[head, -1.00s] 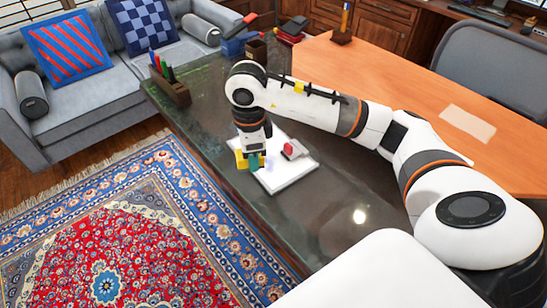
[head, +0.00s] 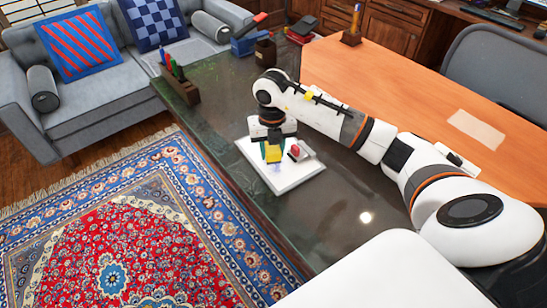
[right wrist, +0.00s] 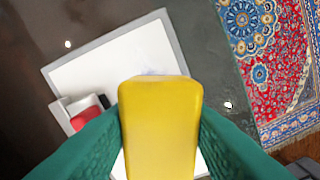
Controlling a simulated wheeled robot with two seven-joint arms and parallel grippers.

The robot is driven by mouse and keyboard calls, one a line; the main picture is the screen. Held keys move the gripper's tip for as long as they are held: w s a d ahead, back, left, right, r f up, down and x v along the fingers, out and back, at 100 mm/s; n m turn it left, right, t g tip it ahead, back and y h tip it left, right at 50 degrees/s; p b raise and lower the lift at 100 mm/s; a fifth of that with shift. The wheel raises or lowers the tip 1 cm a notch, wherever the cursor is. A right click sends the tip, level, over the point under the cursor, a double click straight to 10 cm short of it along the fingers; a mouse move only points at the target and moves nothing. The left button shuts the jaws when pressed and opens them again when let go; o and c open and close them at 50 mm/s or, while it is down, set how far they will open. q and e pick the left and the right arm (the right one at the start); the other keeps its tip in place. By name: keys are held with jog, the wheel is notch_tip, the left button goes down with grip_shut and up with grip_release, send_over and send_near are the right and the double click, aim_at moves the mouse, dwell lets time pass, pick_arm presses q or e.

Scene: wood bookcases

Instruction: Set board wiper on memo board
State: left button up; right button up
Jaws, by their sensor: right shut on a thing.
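The white memo board (head: 290,182) lies flat on the dark table; it also shows in the right wrist view (right wrist: 120,60) with a grey rim. My right gripper (head: 273,152) is over the board and shut on a yellow block, which I take as the board wiper (head: 274,156). In the right wrist view the yellow wiper (right wrist: 160,125) sits between my two green fingertips, its long side pointing away from the camera. I cannot tell whether the wiper touches the board. My left gripper is not in view.
A small red and whitish object (head: 299,151) is on the board, close beside the wiper. A pen holder (head: 178,87) stands at the far left of the table (head: 215,100), with a dark cup (head: 265,52) at the back. The table right of the board is clear.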

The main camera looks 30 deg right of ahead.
aim_at(272, 159)
notch_tip(272, 159, down, 4)
jog(key=shift+f, duration=0.15)
dwell(0.3)
jog(key=shift+f, duration=0.2)
jog(key=o, duration=1)
jog(key=shift+r, duration=0.1)
jog(key=shift+r, duration=0.25)
notch_tip(272, 159, up, 12)
jog(key=shift+f+b, duration=0.1)
jog(key=shift+b, duration=0.3)
